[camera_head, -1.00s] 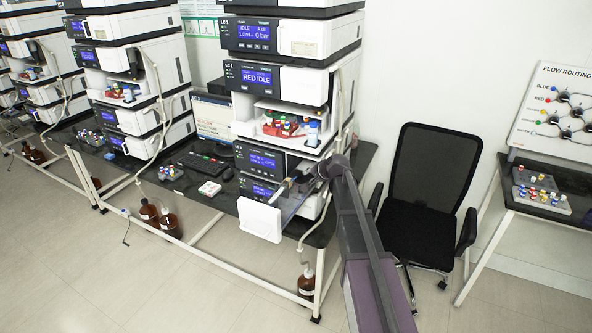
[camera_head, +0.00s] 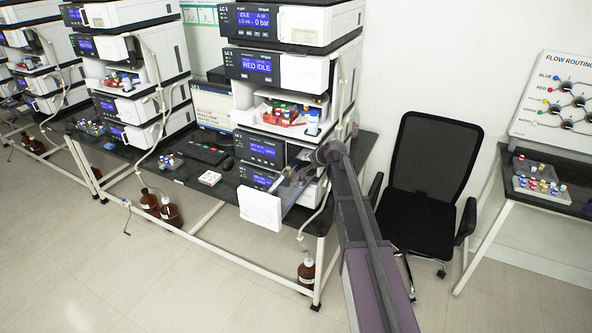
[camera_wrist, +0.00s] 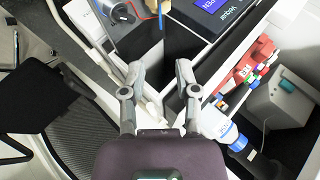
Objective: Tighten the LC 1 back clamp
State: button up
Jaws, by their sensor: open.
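The LC 1 stack (camera_head: 255,65) stands in the middle of the head view. Its lowest unit has a drawer with a white front (camera_head: 261,208) pulled out. In the wrist view, the blue display (camera_wrist: 217,10) reads OPEN, and a grey cylindrical part (camera_wrist: 117,10) and a thin blue-and-orange piece (camera_wrist: 160,12) lie at the top edge. I cannot tell which part is the back clamp. My gripper (camera_wrist: 160,68) is open, with nothing between its fingers, below these parts in the picture.
A black chair (camera_head: 435,155) stands right of my arm. Brown bottles (camera_head: 170,213) stand under the bench.

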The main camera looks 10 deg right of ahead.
aim_at(290, 170)
jog(key=shift+b+x, duration=3.65)
jog(key=shift+x, duration=2.25)
jog(key=shift+c, duration=0.2)
grip_shut()
jog(key=shift+d, duration=0.25)
jog(key=shift+a, duration=0.2)
